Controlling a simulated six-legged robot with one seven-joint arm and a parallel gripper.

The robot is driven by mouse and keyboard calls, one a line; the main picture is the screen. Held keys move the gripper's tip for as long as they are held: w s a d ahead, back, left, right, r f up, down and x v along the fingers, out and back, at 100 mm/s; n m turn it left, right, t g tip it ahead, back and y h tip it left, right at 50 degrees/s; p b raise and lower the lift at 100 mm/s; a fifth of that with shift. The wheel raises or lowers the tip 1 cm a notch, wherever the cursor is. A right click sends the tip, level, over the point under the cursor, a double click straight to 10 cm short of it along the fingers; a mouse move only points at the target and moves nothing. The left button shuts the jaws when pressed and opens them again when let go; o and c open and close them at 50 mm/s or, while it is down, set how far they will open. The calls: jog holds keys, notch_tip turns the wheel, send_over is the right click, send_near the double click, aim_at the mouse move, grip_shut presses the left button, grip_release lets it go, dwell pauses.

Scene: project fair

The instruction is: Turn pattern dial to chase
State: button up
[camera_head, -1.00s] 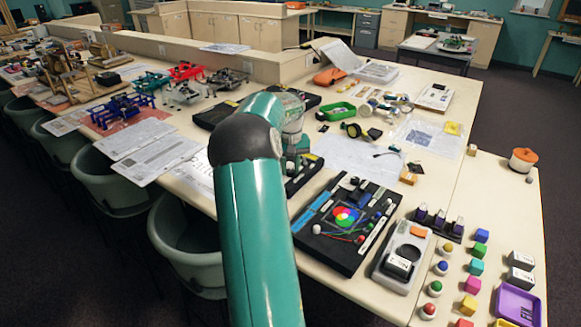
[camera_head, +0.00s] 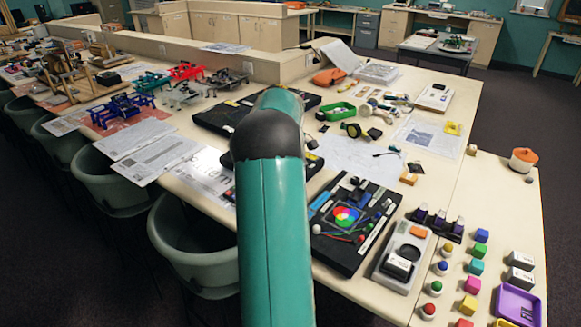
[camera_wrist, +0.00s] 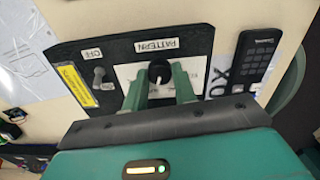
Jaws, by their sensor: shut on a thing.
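The pattern dial (camera_wrist: 157,70) is a dark round knob with a pale mark, on a white plate under a PATTERN label (camera_wrist: 156,46) in the wrist view. It is set in a black panel (camera_wrist: 200,42). My gripper (camera_wrist: 160,80) has its two green fingers on either side of the knob and is shut on it. The fingers hide parts of the plate, so I cannot read the dial's positions. In the head view my green arm hides the gripper and the dial.
An OFF label (camera_wrist: 91,54), a toggle switch (camera_wrist: 100,76) and a yellow label (camera_wrist: 76,84) are left of the dial. A black remote (camera_wrist: 253,60) lies to the right. In the head view a black board with a color wheel (camera_head: 345,217) lies right of my arm.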

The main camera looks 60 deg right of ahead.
jog(key=n, duration=0.3)
jog(key=shift+s+n, duration=0.1)
jog(key=shift+n, duration=0.3)
jog(key=n, duration=0.4)
jog(key=shift+n, duration=0.3)
jog(key=o, duration=1)
jog(key=shift+r, duration=0.1)
notch_tip(320, 180, up, 14)
